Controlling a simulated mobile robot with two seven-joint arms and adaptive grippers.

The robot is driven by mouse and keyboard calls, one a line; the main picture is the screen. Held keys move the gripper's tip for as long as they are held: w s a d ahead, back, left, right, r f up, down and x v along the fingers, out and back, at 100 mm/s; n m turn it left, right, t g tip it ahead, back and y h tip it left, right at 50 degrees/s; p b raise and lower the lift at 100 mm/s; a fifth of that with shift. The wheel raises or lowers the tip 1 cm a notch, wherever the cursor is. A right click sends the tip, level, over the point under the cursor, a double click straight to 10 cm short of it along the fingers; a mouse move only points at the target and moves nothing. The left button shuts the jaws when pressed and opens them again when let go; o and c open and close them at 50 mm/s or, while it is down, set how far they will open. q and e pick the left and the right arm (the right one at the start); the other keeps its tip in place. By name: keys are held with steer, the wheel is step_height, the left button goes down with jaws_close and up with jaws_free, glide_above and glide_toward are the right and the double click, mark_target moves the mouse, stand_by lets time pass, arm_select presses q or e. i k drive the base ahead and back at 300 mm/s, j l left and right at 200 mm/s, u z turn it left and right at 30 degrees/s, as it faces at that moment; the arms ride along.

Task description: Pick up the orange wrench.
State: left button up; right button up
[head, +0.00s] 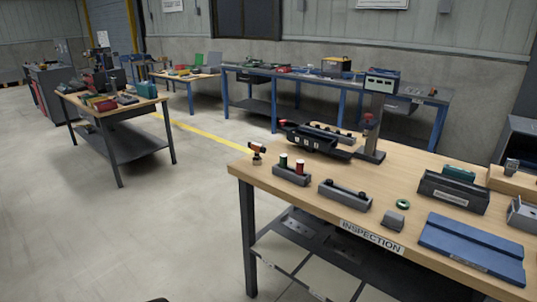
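I cannot make out an orange wrench in the head view. A small upright item with a dark and orange-brown top (257,150) stands at the far left corner of the inspection table (300,196), too small to identify. Neither of my grippers can be made out; only a dark sliver shows at the bottom edge.
The inspection table holds grey trays, a blue flat plate (472,247), a green ring (403,204) and a black fixture (317,142). A second bench (112,110) with assorted items stands at left. Blue-legged benches (335,85) line the wall. The floor (150,225) at lower left is clear.

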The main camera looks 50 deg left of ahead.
mark_target(257, 149)
steer(key=u, duration=1.8)
